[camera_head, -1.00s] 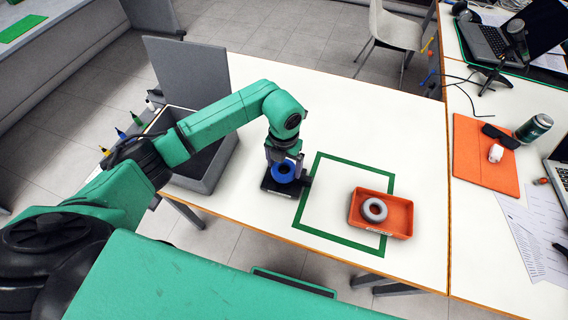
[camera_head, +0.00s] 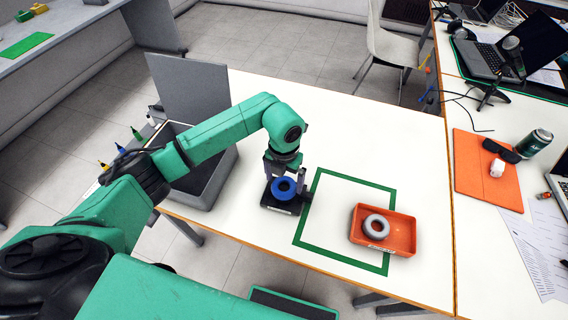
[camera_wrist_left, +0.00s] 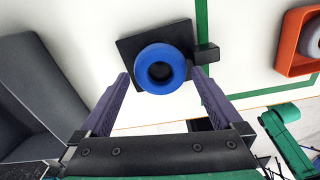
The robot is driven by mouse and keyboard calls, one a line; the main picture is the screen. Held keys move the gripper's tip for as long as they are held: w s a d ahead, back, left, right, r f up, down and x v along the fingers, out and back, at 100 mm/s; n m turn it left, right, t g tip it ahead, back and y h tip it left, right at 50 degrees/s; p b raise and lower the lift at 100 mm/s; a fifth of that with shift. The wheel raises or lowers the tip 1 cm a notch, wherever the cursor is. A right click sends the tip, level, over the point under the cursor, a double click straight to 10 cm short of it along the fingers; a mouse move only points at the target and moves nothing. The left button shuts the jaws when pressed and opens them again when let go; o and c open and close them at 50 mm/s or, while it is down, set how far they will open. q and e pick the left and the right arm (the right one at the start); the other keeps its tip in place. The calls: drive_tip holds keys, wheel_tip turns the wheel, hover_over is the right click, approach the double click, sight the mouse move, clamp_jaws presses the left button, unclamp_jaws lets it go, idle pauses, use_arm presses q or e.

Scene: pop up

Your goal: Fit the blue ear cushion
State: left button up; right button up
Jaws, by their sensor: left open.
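The blue ear cushion (camera_head: 284,196) is a thick ring lying on a flat black base (camera_head: 266,203). My left gripper (camera_head: 284,171) is open over the cushion, fingers pointing down. In the wrist view its fingertips (camera_wrist_left: 160,74) appear on either side of the ring, without visible contact. Whether they reach down to the ring's height is hard to tell. My right gripper is not in view.
An orange tray (camera_head: 405,232) holding a grey ring (camera_head: 377,219) sits across a green square outline (camera_head: 316,180) on the white table. A grey lidded box (camera_head: 213,187) stands left of the base. The table behind the outline is clear.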

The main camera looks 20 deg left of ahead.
use_arm(q)
wheel_tip(320, 180, up, 13)
drive_tip(key=b, duration=0.2)
